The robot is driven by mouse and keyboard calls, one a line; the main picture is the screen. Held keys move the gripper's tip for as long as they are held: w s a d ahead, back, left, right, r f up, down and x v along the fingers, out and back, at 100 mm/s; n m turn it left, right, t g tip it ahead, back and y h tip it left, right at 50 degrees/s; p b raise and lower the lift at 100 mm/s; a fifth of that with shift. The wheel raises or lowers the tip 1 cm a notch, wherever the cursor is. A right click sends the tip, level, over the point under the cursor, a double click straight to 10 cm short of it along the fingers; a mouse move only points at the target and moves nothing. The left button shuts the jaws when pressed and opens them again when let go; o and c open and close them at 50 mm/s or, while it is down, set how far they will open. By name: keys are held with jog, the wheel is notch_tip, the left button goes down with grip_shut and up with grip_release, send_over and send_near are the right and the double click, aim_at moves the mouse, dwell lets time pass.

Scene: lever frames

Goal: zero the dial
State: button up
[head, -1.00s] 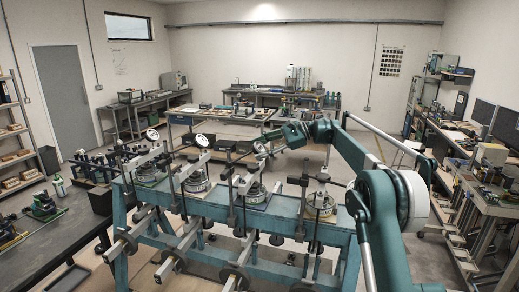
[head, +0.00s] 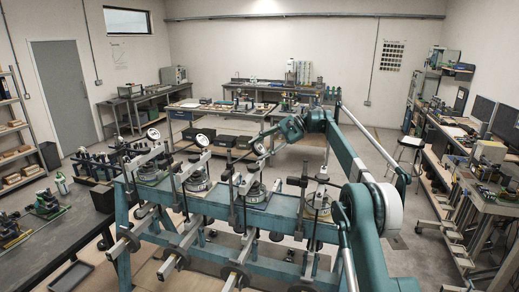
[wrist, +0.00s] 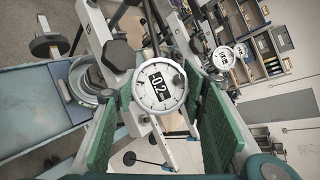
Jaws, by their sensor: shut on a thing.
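The dial (wrist: 176,96) is a round white-faced gauge with a small dark display in the wrist view. The display is tilted and seems to read -0.2. My gripper (wrist: 163,92) has one green finger pad on either side of the dial and is shut on it; the exact contact at the rim is hard to see. In the head view the same dial (head: 260,148) stands small on the lever frame (head: 270,222), with my gripper (head: 274,133) reaching it from the right.
Other dials stand along the frame: one (head: 201,140) left of mine and another (head: 153,134) at its far left. Levers with round weights (head: 173,262) jut out at the front. A second gauge (wrist: 223,58) is behind the held dial. Workbenches line the room.

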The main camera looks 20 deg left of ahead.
jog(key=o, duration=0.9)
jog(key=shift+f+m+y+b, duration=0.1)
jog(key=shift+m+y+b, duration=0.2)
jog(key=shift+m+b, duration=0.4)
